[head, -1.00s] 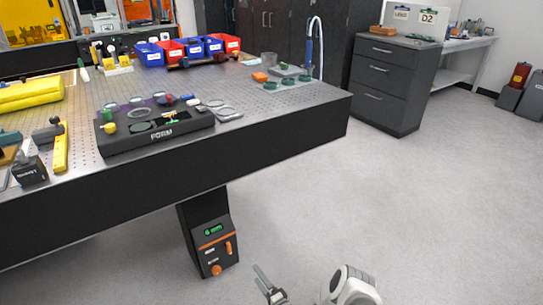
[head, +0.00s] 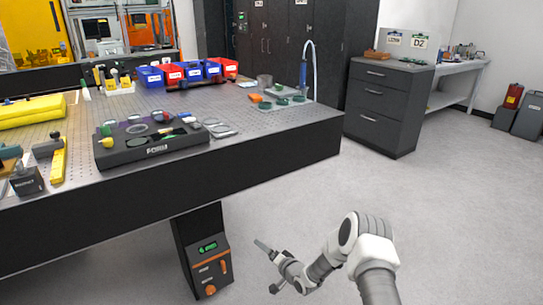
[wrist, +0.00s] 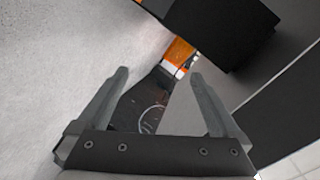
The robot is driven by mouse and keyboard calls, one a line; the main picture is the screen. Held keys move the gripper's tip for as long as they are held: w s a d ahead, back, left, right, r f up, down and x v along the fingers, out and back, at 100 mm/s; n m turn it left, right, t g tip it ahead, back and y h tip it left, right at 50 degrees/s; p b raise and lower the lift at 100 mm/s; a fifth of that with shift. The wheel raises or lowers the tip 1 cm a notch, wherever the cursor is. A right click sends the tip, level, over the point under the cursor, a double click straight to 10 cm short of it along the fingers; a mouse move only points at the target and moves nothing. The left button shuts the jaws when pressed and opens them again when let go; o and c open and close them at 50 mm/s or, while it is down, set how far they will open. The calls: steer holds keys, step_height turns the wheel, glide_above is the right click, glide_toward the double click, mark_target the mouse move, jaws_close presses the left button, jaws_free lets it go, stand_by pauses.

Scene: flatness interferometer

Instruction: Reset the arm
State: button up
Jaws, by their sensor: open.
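My gripper (head: 268,268) is at the lower middle of the head view, in front of the optical table and above the grey floor. In the wrist view my gripper (wrist: 160,100) has its two fingers spread wide apart, with nothing between them. It is open and empty. My arm comes in from the bottom right of the head view, bent at the elbow.
The optical table (head: 230,160) fills the left, its front edge above and behind my gripper. A black control box (head: 205,262) with a green display hangs on its leg, left of my gripper. A drawer cabinet (head: 385,105) stands at the back right. The floor (head: 440,200) on the right is clear.

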steer(key=d+r+n+g+h+b, duration=0.1)
steer(key=d+r+h, duration=0.15)
steer(key=r, duration=0.55)
steer(key=s+d+r+n+h+b, duration=0.1)
steer(key=d+r+n, duration=0.15)
steer(key=r, duration=0.45)
steer(key=d+r+g+h+b, duration=0.15)
steer(key=d+r, duration=0.25)
steer(key=r, duration=0.4)
steer(key=s+d+r+h+b, duration=0.1)
steer(key=s+d+r+h, duration=0.3)
steer(key=s+r, duration=0.8)
steer(key=s+d+n+g+y+b, duration=0.1)
steer(key=s+d+n+g+b, duration=0.2)
steer(key=s, duration=2.8)
step_height(320, 180, up, 28)
steer(key=m+p, duration=0.1)
steer(key=p, duration=2.7)
steer(key=shift+w+a+r+g, duration=0.15)
steer(key=shift+r+g, duration=0.05)
steer(key=shift+g, duration=0.25)
steer(key=shift+a, duration=0.15)
